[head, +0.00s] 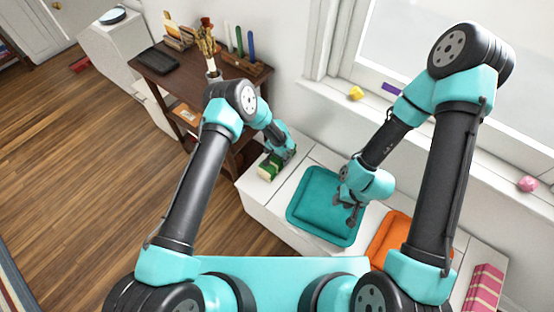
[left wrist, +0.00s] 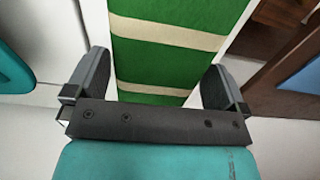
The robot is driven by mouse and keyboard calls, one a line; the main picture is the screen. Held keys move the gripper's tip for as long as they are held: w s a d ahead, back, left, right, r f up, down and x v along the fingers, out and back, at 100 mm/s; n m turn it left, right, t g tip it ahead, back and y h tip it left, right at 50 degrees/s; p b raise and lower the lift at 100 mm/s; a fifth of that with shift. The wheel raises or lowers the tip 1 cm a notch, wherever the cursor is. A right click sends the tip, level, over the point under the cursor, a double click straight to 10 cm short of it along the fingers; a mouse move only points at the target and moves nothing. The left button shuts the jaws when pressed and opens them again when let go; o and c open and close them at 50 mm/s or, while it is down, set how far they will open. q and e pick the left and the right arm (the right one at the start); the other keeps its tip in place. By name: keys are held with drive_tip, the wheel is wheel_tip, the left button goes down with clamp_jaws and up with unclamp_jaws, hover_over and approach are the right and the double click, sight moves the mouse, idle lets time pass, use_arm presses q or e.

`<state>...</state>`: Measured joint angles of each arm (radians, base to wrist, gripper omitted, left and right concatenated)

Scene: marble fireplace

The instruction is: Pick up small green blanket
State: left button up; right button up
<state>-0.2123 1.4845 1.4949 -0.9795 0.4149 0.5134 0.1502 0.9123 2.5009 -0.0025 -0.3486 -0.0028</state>
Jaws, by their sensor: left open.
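The small green blanket (head: 269,167) is folded, with cream stripes, and lies at the left end of the white window bench. In the left wrist view the blanket (left wrist: 165,55) fills the space between the fingers and extends beyond them. My left gripper (head: 283,157) is at the blanket and covers part of it. Its two fingers (left wrist: 157,78) are wide apart, one on either side of the blanket; I cannot tell whether they touch it. My right gripper (head: 347,206) hangs over the teal cushion, empty, its fingers apart.
The teal cushion (head: 313,212) lies on the bench right of the blanket, then an orange cushion (head: 388,238) and a pink striped cloth (head: 485,286). A brown desk (head: 165,77) with brushes and a keyboard stands left of the bench.

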use_arm(q)
drive_tip(key=shift+f, duration=0.2)
drive_tip(key=shift+c, duration=0.5)
drive_tip(key=c, duration=0.6)
